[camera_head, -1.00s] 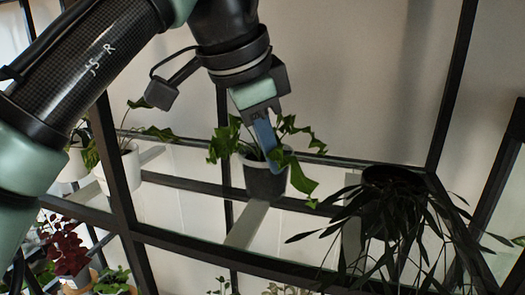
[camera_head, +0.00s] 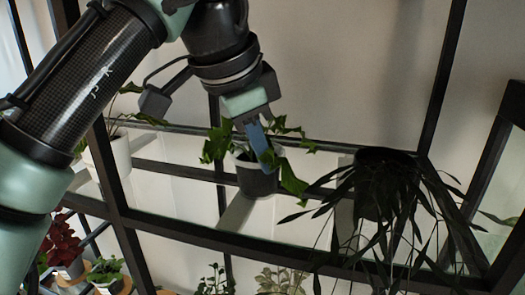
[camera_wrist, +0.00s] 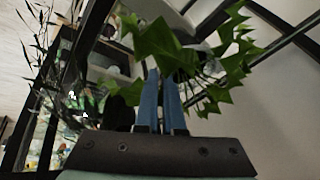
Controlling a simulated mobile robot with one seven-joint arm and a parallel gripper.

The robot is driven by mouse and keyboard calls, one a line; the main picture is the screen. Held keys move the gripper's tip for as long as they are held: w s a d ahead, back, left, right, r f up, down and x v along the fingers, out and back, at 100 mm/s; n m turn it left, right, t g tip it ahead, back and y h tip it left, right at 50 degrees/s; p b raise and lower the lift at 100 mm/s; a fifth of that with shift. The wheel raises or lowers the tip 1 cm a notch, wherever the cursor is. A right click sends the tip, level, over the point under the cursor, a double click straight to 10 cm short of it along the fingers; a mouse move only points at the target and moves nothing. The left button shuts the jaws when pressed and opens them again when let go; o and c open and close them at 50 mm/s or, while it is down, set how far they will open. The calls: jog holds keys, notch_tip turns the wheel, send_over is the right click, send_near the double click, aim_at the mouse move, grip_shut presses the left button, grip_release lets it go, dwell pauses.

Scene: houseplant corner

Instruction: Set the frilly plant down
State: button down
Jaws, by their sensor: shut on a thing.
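The frilly plant has green, jagged leaves (camera_head: 292,182) and stands upright in a pot that is dark grey below and pale at the rim (camera_head: 257,182). In the head view it is over the glass shelf (camera_head: 185,205), near the middle. My gripper (camera_head: 264,158) comes down from above, with its blue fingers shut on the plant at the rim of its pot. The wrist view shows the blue fingers (camera_wrist: 160,100) close together, with leaves (camera_wrist: 165,50) around them. The exact grip is hidden by leaves, and I cannot tell whether the pot's base touches the glass.
A dark trailing plant (camera_head: 385,190) stands to the right, its long leaves reaching towards the frilly plant. A white pot (camera_head: 108,157) stands at the left behind a black post. A red-leaved plant (camera_head: 62,245) and other plants are lower down. Clear glass lies left of the held pot.

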jog(key=c, duration=1)
grip_release()
jog(key=shift+f, duration=0.1)
jog(key=shift+o, duration=0.2)
jog(key=p+v, duration=0.4)
jog(key=v, duration=0.1)
jog(key=shift+a+r, duration=0.1)
jog(key=shift+r, duration=0.15)
